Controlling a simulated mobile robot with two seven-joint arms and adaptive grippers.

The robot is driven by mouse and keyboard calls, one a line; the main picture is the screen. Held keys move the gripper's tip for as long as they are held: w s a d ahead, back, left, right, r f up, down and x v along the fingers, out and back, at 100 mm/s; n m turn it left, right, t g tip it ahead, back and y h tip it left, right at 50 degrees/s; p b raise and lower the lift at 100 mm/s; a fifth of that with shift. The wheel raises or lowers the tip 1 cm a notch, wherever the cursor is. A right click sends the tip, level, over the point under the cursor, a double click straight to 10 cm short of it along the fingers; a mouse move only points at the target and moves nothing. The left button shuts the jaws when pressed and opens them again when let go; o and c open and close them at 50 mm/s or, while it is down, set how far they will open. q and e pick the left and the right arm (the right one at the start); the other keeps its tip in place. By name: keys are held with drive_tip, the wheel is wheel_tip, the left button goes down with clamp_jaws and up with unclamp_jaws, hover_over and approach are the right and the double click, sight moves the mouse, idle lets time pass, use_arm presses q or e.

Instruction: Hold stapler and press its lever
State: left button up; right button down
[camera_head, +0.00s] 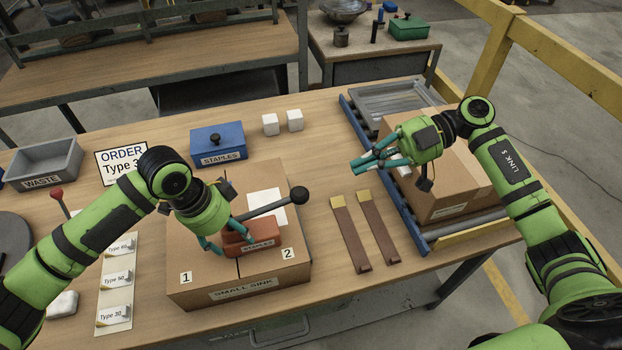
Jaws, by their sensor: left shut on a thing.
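My right gripper (368,166) is raised near the second cardboard box (464,178) at the right, apart from the stapler. Its teal fingers point left and look spread and empty.
A blue "STAPLES" box (218,144) and white cubes (270,125) stand behind. Two brown strips (348,232) lie right of the box. A roller conveyor (398,98) carries the second box. A grey "WASTE" bin (46,163) and type cards (113,314) are left.

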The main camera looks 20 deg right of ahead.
use_arm(q)
drive_tip(key=shift+s+a+f, duration=0.1)
drive_tip(key=shift+s+f, duration=0.05)
drive_tip(key=shift+f, duration=0.15)
use_arm(e)
drive_tip(key=r, duration=0.1)
drive_tip(key=w+r+m, duration=0.1)
drive_tip(key=r, duration=0.1)
drive_tip(key=shift+r, duration=0.25)
drive_tip(key=a+f, duration=0.6)
drive_tip(key=a, duration=0.3)
drive_tip(key=shift+a+f, duration=0.3)
drive_tip(key=shift+a, duration=0.05)
